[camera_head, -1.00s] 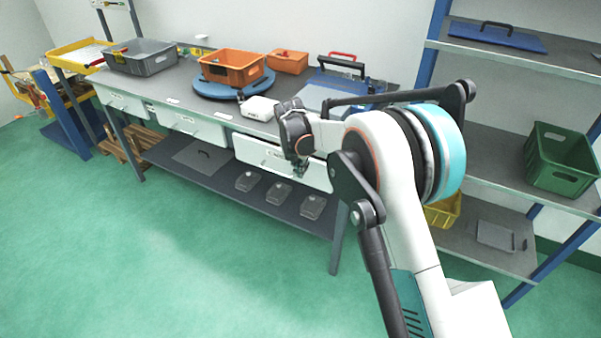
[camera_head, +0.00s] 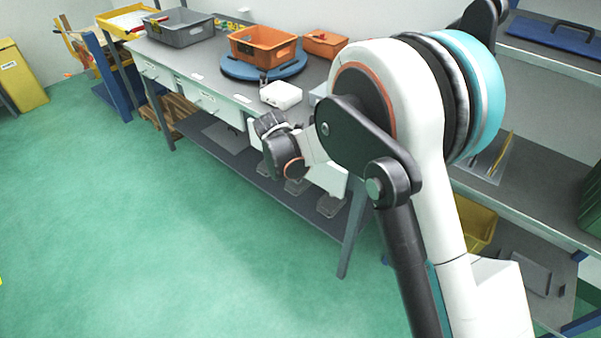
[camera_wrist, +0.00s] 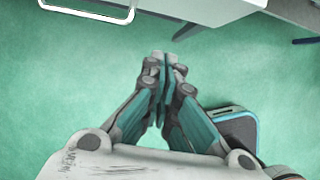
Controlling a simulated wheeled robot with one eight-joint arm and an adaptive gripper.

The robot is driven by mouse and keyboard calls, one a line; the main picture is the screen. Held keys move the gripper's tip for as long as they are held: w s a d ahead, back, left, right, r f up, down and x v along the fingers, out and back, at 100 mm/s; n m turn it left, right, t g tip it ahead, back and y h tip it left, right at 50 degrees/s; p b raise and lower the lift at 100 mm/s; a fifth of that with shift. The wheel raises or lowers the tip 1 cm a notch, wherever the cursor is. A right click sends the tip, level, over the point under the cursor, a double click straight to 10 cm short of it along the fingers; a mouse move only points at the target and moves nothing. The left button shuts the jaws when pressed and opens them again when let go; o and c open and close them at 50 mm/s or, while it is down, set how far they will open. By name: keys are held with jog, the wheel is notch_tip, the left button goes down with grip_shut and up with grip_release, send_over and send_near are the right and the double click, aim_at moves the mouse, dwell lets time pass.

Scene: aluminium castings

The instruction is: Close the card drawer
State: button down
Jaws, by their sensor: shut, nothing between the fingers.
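The workbench has white drawer fronts with small labels: a left one (camera_head: 150,70), a middle one (camera_head: 205,101) and a right one (camera_head: 254,134), partly hidden behind my arm. The labels are too small to read, so I cannot tell which is the card drawer. In the wrist view, my gripper (camera_wrist: 165,66) is shut and empty, pointing over green floor. A pale panel (camera_wrist: 200,8) and a white U-shaped bar (camera_wrist: 90,13) lie beyond the fingertips, apart from them. In the head view my wrist is before the bench's right part; the fingertips cannot be made out.
On the bench stand a grey crate (camera_head: 180,38), an orange crate (camera_head: 262,60) on a blue disc (camera_head: 236,70), and a white box (camera_head: 281,95). A lower shelf (camera_head: 225,140) holds clear boxes. Shelving stands right. The floor (camera_head: 150,230) in front is clear.

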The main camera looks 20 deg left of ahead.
jog(key=b, duration=0.3)
send_near(319, 185)
jog(key=s+a+f, duration=0.2)
jog(key=s+f, duration=0.1)
jog(key=shift+w+d+r+b, duration=0.1)
jog(key=shift+w+d+b, duration=0.35)
jog(key=shift+w, duration=0.35)
jog(key=shift+w+d+r+b, duration=0.1)
jog(key=shift+w+d+b, duration=0.25)
jog(key=shift+w, duration=0.45)
jog(key=w, duration=0.1)
jog(key=w+d, duration=0.1)
jog(key=w, duration=0.2)
jog(key=shift+w+d+p, duration=0.15)
jog(key=shift+d+p, duration=0.15)
jog(key=shift+d, duration=0.1)
